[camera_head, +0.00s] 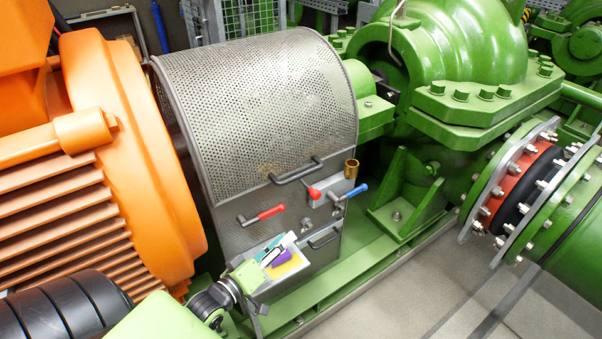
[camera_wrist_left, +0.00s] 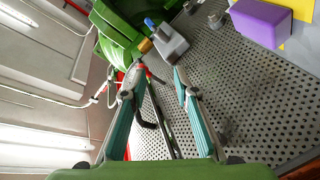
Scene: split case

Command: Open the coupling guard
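The coupling guard (camera_head: 255,95) is a curved, perforated grey metal cover between the orange motor and the green pump. On its front are a dark bar handle (camera_head: 297,171), a red-grip lever (camera_head: 270,211), a blue-grip lever (camera_head: 356,190) and a lower handle (camera_head: 323,239). My left gripper (camera_head: 281,247) is in front of the guard's lower part, below the red-grip lever. In the left wrist view, its two teal fingers (camera_wrist_left: 159,72) are apart with nothing gripped; a dark handle bar (camera_wrist_left: 161,118) shows behind and between them. The right gripper is not in view.
A grey block with a red knob (camera_head: 314,193) and a brass cup (camera_head: 351,168) are on the guard's right. A purple block (camera_head: 281,257) and yellow sheet (camera_head: 290,267) are close to my left gripper. The orange motor (camera_head: 160,150) stands left. Open floor (camera_head: 420,290) lies at lower right.

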